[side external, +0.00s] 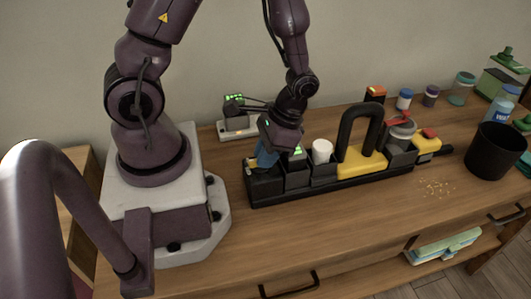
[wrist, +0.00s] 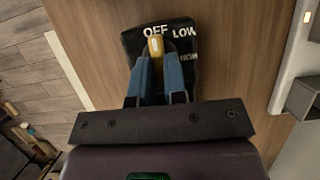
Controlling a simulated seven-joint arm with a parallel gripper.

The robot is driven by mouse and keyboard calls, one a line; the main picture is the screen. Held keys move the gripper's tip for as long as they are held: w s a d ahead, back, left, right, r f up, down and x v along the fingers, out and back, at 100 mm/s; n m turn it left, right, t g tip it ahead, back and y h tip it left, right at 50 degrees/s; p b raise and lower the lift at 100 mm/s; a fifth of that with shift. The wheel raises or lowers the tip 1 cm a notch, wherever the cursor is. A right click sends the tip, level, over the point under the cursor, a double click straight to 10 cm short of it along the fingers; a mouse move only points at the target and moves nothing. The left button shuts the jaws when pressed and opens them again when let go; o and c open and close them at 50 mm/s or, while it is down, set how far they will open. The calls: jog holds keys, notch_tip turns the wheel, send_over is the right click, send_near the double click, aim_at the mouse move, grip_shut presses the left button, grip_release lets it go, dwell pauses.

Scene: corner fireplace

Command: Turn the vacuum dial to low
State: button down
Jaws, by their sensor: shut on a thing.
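The vacuum dial (wrist: 156,46) shows in the wrist view as a knob with a yellow pointer on a black panel (wrist: 133,40). White labels on the panel read OFF, LOW and a partly hidden third word. The yellow pointer points at OFF. My gripper (wrist: 158,62) has its blue fingers shut on the dial, one on each side. In the side external view my gripper (side external: 266,158) reaches down to the left end of the long black vacuum unit (side external: 330,190). The dial itself is hidden there.
Right of my gripper, the unit carries a white cylinder (side external: 321,151), a yellow block (side external: 362,165) with a tall black handle (side external: 350,125), and grey bins. A black bin (side external: 494,152), several jars and scattered crumbs (side external: 436,187) lie further right. The table front is clear.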

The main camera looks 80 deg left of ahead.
jog(key=shift+m, duration=0.3)
jog(key=m, duration=0.1)
jog(key=m+y, duration=0.1)
jog(key=m, duration=0.1)
jog(key=shift+s+d+m+y, duration=0.1)
jog(key=shift+d+m+y, duration=0.2)
jog(key=shift+y, duration=0.1)
jog(key=m+t+y, duration=0.1)
jog(key=m, duration=0.3)
jog(key=shift+s+d, duration=0.1)
jog(key=shift+m+y, duration=0.3)
jog(key=c, duration=1.2)
grip_release()
jog(key=shift+o, duration=0.2)
jog(key=v, duration=1.3)
